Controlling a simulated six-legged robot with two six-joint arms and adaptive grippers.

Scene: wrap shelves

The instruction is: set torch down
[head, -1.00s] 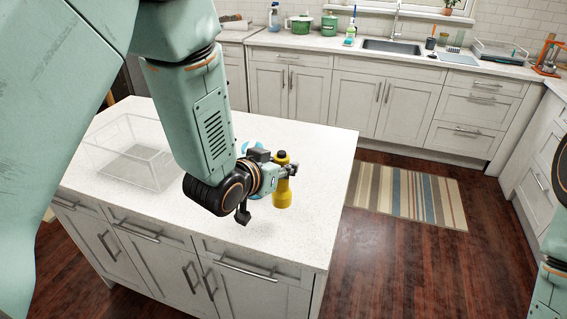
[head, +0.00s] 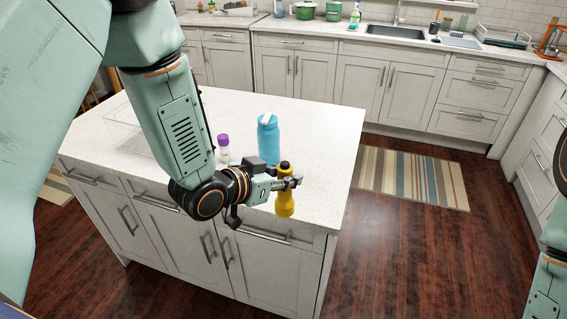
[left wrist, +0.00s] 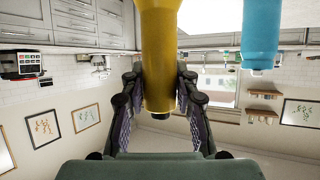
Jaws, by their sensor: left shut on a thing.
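The torch (head: 285,203) is yellow with a black top and is upright in the head view, by the front right part of the island counter (head: 335,125). My left gripper (head: 291,183) is shut around its upper part. In the left wrist view, the yellow torch (left wrist: 160,55) sits between the two fingers (left wrist: 160,95) of my gripper. I cannot tell whether its base touches the counter. My right gripper is out of view.
A blue bottle (head: 268,143) stands behind the torch, and a small purple-capped bottle (head: 224,150) stands left of it. A clear bin (head: 122,130) is partly hidden behind my left arm. The counter's right end is bare.

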